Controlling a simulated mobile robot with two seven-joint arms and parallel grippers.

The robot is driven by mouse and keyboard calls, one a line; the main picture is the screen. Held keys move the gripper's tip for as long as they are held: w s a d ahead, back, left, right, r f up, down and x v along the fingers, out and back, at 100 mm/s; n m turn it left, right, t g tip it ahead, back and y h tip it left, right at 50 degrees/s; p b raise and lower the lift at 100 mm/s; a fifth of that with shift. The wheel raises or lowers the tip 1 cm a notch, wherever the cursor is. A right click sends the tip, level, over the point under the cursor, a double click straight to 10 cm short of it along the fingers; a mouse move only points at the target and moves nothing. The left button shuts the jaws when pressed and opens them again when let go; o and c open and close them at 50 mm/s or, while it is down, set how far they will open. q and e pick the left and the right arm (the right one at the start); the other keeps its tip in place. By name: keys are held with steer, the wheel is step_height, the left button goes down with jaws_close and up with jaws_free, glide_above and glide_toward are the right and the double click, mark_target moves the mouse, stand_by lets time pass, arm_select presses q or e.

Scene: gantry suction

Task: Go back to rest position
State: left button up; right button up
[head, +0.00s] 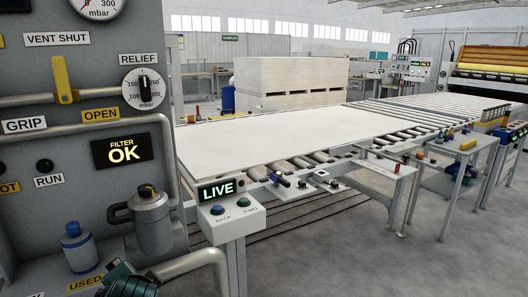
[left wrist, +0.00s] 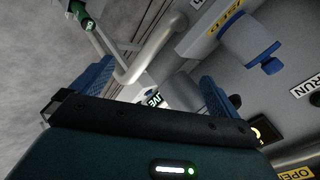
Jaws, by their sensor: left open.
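My left gripper (head: 121,275) shows at the bottom left of the head view, low in front of the grey panel (head: 100,190). In the left wrist view its two blue fingers (left wrist: 157,90) stand wide apart, with nothing seen held between them. A grey filter canister (head: 150,212) stands on the panel just above the gripper. A bottle with a blue cap (head: 76,248) stands to the left over the USED label (head: 85,283); a blue-ended cylinder shows in the wrist view (left wrist: 245,40). My right gripper is not in view.
A pipe (head: 190,262) runs close to the right of the gripper. A button box (head: 220,216) under a LIVE sign (head: 216,191) stands farther right. A white sheet (head: 270,132) lies on the roller conveyor (head: 380,130). The floor at the lower right is clear.

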arm_select(q)
steer(key=s+d+f+n+g+h, duration=0.2)
steer(key=s+f+n+g+h, duration=0.1)
steer(key=s+f, duration=0.65)
steer(key=s+d+f+n+g+h, duration=0.15)
steer(key=s+f, duration=0.45)
steer(key=s, duration=0.7)
steer(key=w+d+f+t+h+p, duration=0.1)
steer(key=w+d+t+h+p, duration=0.2)
steer(key=w+d+t+p, duration=0.2)
steer(key=shift+w+d+f+t+h, duration=0.25)
steer(key=shift+w+d+t+h, duration=0.15)
steer(key=shift+d+t, duration=0.3)
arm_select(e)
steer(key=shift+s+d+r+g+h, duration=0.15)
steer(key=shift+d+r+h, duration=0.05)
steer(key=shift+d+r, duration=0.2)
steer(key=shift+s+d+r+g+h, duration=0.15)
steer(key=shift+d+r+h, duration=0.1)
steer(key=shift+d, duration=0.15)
